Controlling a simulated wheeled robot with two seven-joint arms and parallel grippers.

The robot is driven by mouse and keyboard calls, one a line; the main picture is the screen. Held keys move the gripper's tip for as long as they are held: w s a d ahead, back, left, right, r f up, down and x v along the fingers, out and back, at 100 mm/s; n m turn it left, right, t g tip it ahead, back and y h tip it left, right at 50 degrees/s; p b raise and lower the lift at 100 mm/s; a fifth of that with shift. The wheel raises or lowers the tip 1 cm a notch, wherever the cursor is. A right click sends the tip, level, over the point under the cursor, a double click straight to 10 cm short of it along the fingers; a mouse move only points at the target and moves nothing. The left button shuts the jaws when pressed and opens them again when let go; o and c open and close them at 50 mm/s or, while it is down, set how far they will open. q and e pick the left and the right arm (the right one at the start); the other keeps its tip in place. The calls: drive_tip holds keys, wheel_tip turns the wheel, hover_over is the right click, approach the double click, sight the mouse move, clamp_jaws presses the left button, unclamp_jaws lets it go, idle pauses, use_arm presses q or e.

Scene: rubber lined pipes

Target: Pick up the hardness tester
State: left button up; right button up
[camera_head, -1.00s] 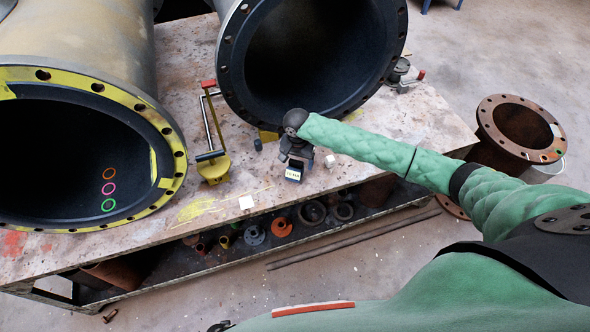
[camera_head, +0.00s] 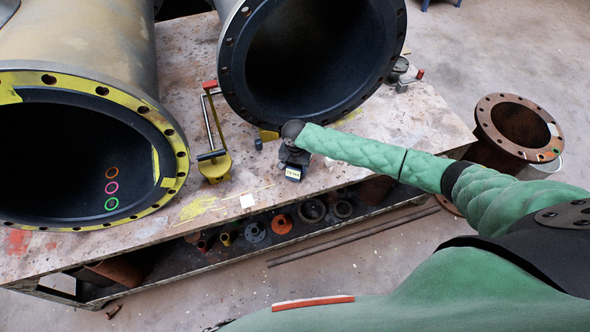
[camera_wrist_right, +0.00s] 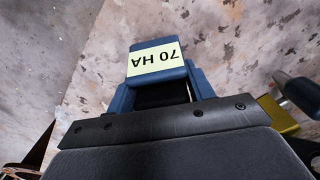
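A small blue device with a pale label reading "70 HA", which I take for the hardness tester (camera_head: 293,174), sits at the front part of the worktable, below the middle pipe's mouth. In the right wrist view the tester (camera_wrist_right: 155,58) is directly in front of my right gripper, its label upside down. My right gripper (camera_head: 293,160) is over it from above and hides much of it. The fingertips do not show clearly, so I cannot tell whether they are closed on it. My left gripper is not in view.
Large rubber-lined pipes stand on the worktable (camera_head: 130,228), one with a yellow flange (camera_head: 180,150). A yellow tool with a red-ended handle (camera_head: 214,168) stands left of the tester. A small dark piece (camera_head: 258,144) is nearer. A rusty flanged pipe (camera_head: 518,122) stands right.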

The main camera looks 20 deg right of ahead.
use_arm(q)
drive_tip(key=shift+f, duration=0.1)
use_arm(e)
drive_tip(key=shift+r, duration=0.15)
drive_tip(key=shift+c, duration=0.2)
drive_tip(key=shift+r, duration=0.2)
wheel_tip(320, 180, up, 3)
drive_tip(key=shift+r+b, duration=0.15)
drive_tip(key=shift+b, duration=1)
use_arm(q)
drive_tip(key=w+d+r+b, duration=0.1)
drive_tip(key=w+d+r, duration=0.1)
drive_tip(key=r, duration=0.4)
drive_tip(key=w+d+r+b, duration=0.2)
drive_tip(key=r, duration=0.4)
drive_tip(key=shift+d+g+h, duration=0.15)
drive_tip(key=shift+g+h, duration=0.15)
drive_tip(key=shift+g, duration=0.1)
use_arm(e)
drive_tip(key=s+d+r, duration=0.3)
drive_tip(key=d+r, duration=0.4)
drive_tip(key=d, duration=0.4)
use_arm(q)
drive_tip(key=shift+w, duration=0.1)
use_arm(e)
drive_tip(key=shift+s+d, duration=0.1)
